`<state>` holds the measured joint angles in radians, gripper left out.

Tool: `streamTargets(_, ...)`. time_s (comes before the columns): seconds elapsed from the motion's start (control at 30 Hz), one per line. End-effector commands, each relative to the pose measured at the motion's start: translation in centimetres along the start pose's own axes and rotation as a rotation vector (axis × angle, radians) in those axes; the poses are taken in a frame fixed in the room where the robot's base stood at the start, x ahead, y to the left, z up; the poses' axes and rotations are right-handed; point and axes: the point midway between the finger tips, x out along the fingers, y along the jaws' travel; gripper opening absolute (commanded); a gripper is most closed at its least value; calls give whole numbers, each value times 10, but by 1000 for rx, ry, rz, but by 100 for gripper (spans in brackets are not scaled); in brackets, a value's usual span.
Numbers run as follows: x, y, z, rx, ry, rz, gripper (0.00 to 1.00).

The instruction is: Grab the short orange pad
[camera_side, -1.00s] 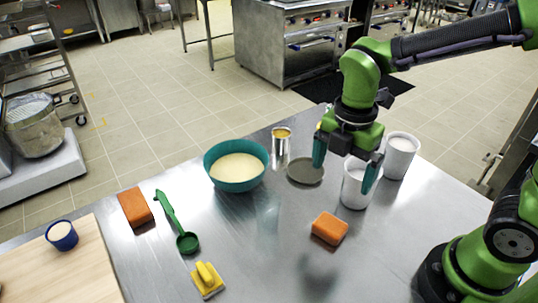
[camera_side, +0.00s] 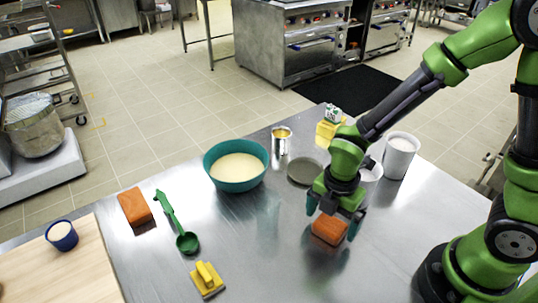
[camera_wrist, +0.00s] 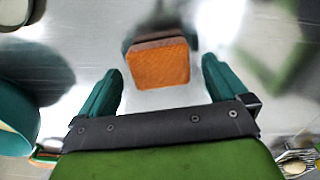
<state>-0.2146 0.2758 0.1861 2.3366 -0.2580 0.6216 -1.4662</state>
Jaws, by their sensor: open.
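The short orange pad (camera_side: 329,231) lies on the steel table, right of the middle in the side view. In the wrist view the pad (camera_wrist: 160,67) sits between and a little beyond my fingertips, with gaps on both sides. My gripper (camera_side: 334,217) is open and points down just over the pad, with one finger to each side. In the wrist view my gripper (camera_wrist: 163,74) shows two spread teal fingers. A longer orange block (camera_side: 135,207) lies far left on the table.
Close behind my gripper are a white cup (camera_side: 369,177), another white cup (camera_side: 400,155) and a grey disc (camera_side: 305,171). A teal bowl (camera_side: 237,170), a tin (camera_side: 281,142), a green scoop (camera_side: 178,225) and a yellow-handled scrubber (camera_side: 207,279) lie left. The front middle is clear.

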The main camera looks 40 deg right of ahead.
Motion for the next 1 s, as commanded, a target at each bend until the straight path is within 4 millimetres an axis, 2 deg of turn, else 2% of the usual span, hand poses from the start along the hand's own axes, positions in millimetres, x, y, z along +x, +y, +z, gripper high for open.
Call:
streamTargets(0.03,8,-1,0,-2,0,-6,100)
streamTargets(0.17,20,-1,0,-1,0,-3,100)
streamTargets(0.43,22,0,0,0,0,0,98)
streamTargets(0.77,21,0,0,0,0,0,49)
streamTargets(1.0,20,0,0,1,0,1,49)
